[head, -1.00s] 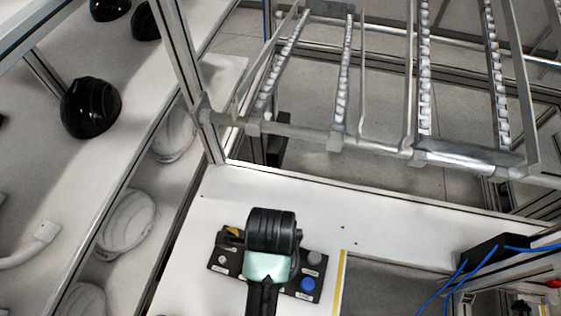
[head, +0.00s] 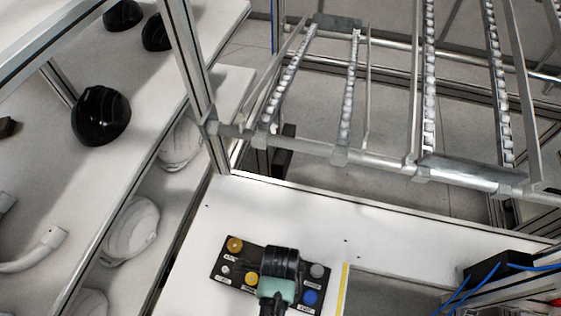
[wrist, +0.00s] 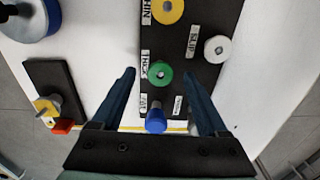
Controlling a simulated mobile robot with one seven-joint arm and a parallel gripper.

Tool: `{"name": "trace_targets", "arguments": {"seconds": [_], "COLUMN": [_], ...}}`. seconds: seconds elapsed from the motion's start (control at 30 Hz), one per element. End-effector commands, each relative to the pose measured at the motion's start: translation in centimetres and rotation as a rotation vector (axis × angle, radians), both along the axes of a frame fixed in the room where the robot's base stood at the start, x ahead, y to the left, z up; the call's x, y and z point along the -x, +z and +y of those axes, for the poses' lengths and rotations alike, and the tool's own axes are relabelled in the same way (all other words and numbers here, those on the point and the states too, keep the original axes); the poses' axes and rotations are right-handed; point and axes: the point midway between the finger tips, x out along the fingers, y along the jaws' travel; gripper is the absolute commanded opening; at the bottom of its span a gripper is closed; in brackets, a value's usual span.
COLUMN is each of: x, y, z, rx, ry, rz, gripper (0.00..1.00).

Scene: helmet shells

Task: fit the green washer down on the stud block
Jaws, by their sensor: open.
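The green washer (wrist: 160,73) lies on a dark labelled board (wrist: 198,100), beside a label that seems to read THICK. My gripper (wrist: 159,73) is open, with one finger on each side of the green washer in the wrist view and clear gaps to both. I cannot tell how far above it the fingertips are. A dark plate (wrist: 58,82) at the left of the wrist view carries an upright metal stud with a yellow piece around its base; it looks like the stud block. In the head view my arm hides the green washer and the fingertips.
A blue piece (wrist: 155,120), a yellow washer (wrist: 167,10) and a white washer (wrist: 217,48) surround the green one. A round blue-rimmed object (wrist: 32,18) is at top left. The white bench (head: 300,215) behind the board is clear.

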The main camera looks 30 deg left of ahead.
Motion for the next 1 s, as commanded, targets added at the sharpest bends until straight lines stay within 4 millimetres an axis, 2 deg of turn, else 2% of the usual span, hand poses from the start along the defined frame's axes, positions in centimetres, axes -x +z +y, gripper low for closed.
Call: {"name": "trace_targets", "arguments": {"seconds": [0.93, 1.0], "x": [-0.02, -0.02], "y": [-0.46, -0.46], "z": [0.01, 0.01], "rx": [0.0, 0.0], "ry": [0.0, 0.0], "rz": [0.0, 0.0], "gripper": [0.77, 0.64]}}
